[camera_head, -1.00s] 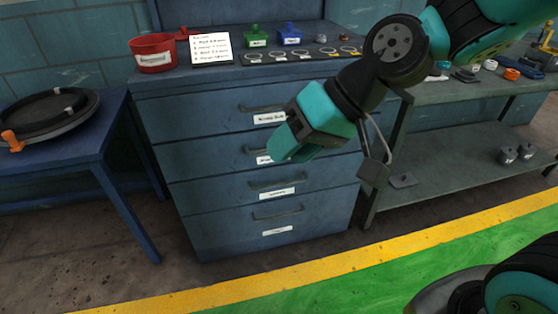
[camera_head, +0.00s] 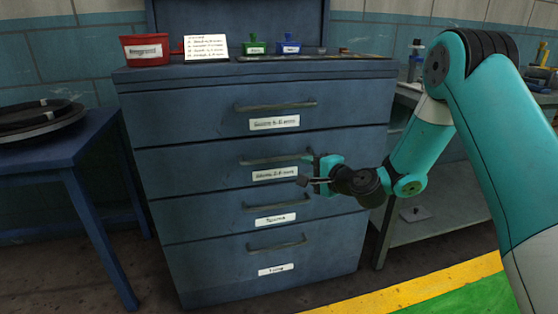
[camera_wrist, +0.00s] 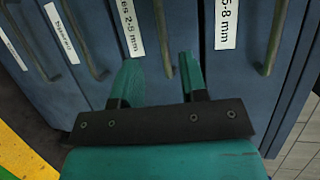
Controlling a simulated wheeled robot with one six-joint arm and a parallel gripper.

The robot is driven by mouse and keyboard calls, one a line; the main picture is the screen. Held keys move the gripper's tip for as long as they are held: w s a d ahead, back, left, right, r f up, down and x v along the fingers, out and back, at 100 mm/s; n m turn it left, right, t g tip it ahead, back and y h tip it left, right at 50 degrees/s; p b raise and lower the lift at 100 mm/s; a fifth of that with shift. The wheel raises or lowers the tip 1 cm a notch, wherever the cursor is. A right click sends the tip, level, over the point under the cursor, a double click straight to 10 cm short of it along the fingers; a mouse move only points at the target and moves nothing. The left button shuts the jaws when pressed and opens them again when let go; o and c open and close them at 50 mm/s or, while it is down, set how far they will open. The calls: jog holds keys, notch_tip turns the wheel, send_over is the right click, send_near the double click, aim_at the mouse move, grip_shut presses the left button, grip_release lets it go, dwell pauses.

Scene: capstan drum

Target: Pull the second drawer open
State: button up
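The blue cabinet (camera_head: 150,160) has several drawers, all looking shut. The second drawer from the top (camera_head: 215,175) has a dark bar handle (camera_head: 270,161) above a white label. My gripper (camera_head: 316,172) is at the right end of that handle. In the wrist view, my gripper (camera_wrist: 160,65) is open, with one teal finger on each side of the second drawer's handle (camera_wrist: 162,35). Gaps show between the handle and both fingers. I cannot tell how deep the handle sits between them.
The top drawer's handle (camera_head: 275,106) and third drawer's handle (camera_head: 275,203) lie above and below. On the cabinet top are a red bin (camera_head: 145,50) and a note card (camera_head: 206,46). A blue table (camera_head: 70,155) stands left, a grey bench (camera_head: 410,100) right. Floor in front is clear.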

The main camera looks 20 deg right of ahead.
aim_at(281, 159)
jog(key=x, duration=1.3)
jog(key=shift+w+a, duration=0.1)
grip_shut()
